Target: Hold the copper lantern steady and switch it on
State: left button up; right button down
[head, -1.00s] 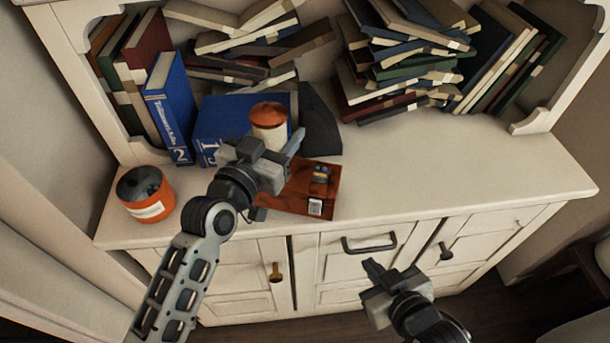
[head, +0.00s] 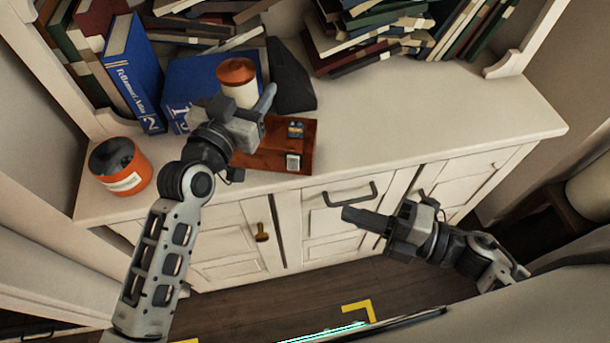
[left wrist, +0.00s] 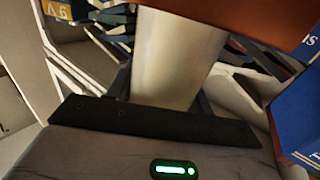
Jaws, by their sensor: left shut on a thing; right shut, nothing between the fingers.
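The copper lantern (head: 237,82), a cream cylinder with a copper-orange cap, stands upright on the cabinet top in front of the blue books. My left gripper (head: 252,106) is shut on it, and hides its lower part in the head view. In the left wrist view the cream body of the lantern (left wrist: 172,60) rises close beyond the dark gripper edge, with copper at the upper right. I cannot make out a switch on it. My right gripper (head: 352,215) is shut and empty, in front of the cabinet drawers, below and right of the lantern.
A reddish-brown wooden box (head: 270,160) with small items on it lies right of my left gripper. An orange and black canister (head: 120,168) stands at the left. Books fill the shelf behind. The cabinet top (head: 430,125) is clear to the right.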

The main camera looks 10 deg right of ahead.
aim_at(293, 163)
jog(key=shift+w+a+f, duration=0.1)
jog(key=shift+w+a, duration=1.05)
jog(key=shift+w, duration=0.45)
jog(key=shift+w+a+f, duration=0.15)
jog(key=shift+w+a, duration=1)
jog(key=shift+w, duration=0.4)
jog(key=shift+w+a+f, duration=0.1)
jog(key=shift+w+a, duration=1.05)
jog(key=shift+w, duration=0.45)
